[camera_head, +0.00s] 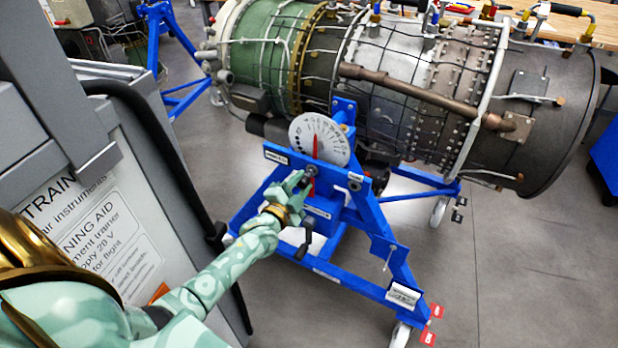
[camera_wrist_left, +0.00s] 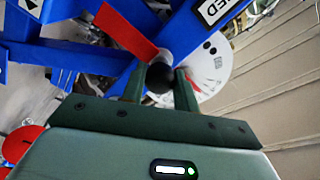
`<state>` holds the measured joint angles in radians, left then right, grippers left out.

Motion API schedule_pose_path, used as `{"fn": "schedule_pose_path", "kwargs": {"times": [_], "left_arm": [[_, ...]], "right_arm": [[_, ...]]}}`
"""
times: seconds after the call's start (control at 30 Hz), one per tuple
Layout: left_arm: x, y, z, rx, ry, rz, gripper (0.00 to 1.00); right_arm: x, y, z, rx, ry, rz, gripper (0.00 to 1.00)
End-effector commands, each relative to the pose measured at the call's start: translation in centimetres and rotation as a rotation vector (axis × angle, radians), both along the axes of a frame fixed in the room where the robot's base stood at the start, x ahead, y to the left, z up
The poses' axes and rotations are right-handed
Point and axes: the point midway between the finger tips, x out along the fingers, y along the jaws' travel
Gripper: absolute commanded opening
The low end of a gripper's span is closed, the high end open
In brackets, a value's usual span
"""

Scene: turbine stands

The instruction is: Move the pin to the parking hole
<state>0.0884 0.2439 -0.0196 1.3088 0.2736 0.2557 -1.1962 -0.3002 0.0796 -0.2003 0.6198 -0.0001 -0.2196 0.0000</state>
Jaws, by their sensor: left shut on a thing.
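My left gripper (camera_head: 303,184) reaches in from the left to the blue turbine stand (camera_head: 372,222), just below its round white dial (camera_head: 320,139). In the left wrist view the gripper (camera_wrist_left: 160,80) is shut on the dark round knob of the pin (camera_wrist_left: 160,77). The pin's shaft is hidden, so I cannot tell whether it sits in a hole. A red pointer (camera_head: 316,146) lies across the dial; a flat red strip (camera_wrist_left: 125,32) ends close to the knob in the wrist view. A dark round spot (camera_head: 354,185) on the blue beam, right of the gripper, may be a hole. My right gripper is not in view.
The large turbine engine (camera_head: 400,85) lies on the stand behind the dial. A grey cabinet with a printed sign (camera_head: 90,235) stands close on the left, beside my arm. A black crank handle (camera_head: 305,240) hangs below the gripper. Open floor (camera_head: 520,270) lies to the right.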

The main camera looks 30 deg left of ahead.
Motion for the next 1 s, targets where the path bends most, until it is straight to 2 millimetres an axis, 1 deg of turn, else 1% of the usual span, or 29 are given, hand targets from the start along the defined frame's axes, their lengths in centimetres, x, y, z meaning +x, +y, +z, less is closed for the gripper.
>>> {"fn": "schedule_pose_path", "kwargs": {"times": [0.47,1.0], "left_arm": [[-0.8,-0.1,0.1,0.0,-0.001,0.001,0.0],[-4.7,-0.3,0.2,0.0,-0.001,0.001,0.0]], "right_arm": [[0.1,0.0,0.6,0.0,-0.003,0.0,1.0],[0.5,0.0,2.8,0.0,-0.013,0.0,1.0]]}}
